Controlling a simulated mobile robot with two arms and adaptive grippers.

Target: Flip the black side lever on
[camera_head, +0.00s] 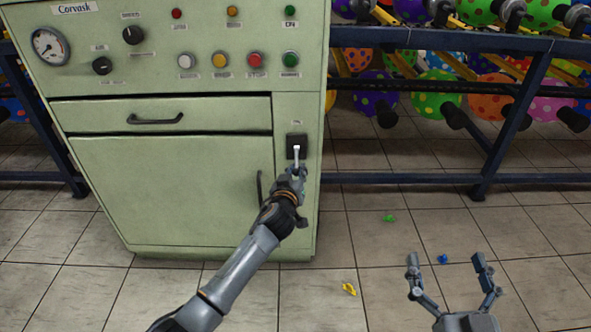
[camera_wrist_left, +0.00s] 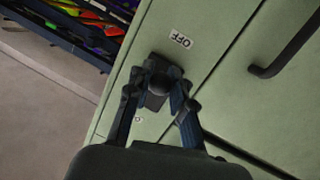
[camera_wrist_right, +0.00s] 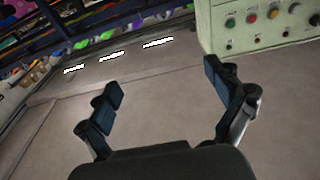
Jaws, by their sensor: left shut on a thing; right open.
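The side lever has a black plate (camera_head: 297,140) low on the right of the green machine's front. Its pale stem shows in the head view, running down from the plate into my left gripper (camera_head: 298,171). In the left wrist view, the lever's dark round knob (camera_wrist_left: 158,84) is between the fingertips of my left gripper (camera_wrist_left: 157,95), which is shut on it. An OFF label (camera_wrist_left: 180,40) is readable there; a second label (camera_wrist_left: 138,119) is partly hidden by a finger. My right gripper (camera_head: 447,264) is open and empty over the floor.
The green machine (camera_head: 170,196) carries a gauge, knobs, buttons, a drawer and a door with a handle (camera_head: 260,188) left of the lever. A dark blue rack (camera_head: 505,120) with several balloons stands to the right. Small green, blue and yellow pieces (camera_head: 349,289) lie on the tiled floor.

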